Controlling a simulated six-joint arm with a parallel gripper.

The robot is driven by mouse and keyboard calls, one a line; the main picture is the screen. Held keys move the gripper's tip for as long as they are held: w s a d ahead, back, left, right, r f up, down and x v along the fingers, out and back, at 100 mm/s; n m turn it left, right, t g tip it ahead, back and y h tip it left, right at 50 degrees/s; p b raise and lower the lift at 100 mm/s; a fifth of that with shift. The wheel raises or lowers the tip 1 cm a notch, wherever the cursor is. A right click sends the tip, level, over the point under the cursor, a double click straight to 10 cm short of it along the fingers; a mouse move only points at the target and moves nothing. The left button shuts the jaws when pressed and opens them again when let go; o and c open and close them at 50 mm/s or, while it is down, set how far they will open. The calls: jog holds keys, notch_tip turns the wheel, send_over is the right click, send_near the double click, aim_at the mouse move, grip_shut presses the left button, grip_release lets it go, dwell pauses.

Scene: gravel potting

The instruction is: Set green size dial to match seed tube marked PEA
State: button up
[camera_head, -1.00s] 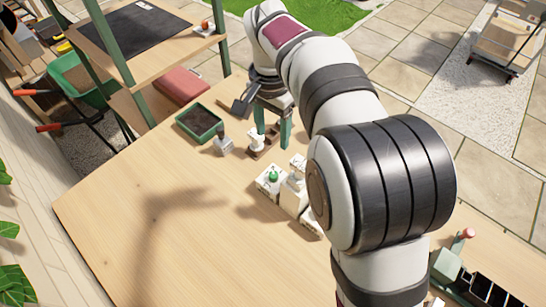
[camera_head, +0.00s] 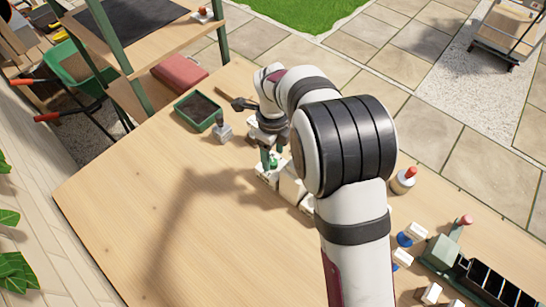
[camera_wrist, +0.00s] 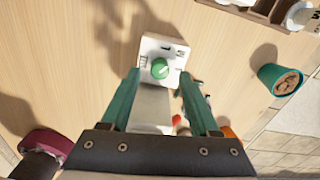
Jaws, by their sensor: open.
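The green dial (camera_wrist: 160,68) sits on top of a white box (camera_wrist: 150,46) with small dark marks around it; I cannot read them. In the head view the dial (camera_head: 273,163) shows on its white box (camera_head: 266,177), partly behind my gripper (camera_head: 269,158). In the wrist view my gripper (camera_wrist: 159,76) is open, with its two green fingers apart on either side of the dial. Whether they touch it I cannot tell. A white tube (camera_wrist: 302,14) lies in a wooden rack (camera_wrist: 262,10) at the top right; only part of a letter shows, and no PEA label is legible.
A green pot with brown filling (camera_wrist: 281,80) stands right of the dial box. A soil tray (camera_head: 199,111) and a grey block with a handle (camera_head: 222,132) stand behind. White boxes (camera_head: 291,185) adjoin the dial box. The table's left side (camera_head: 130,220) is clear.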

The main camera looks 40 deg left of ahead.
aim_at(273, 164)
jog(key=shift+f, duration=1.25)
grip_shut()
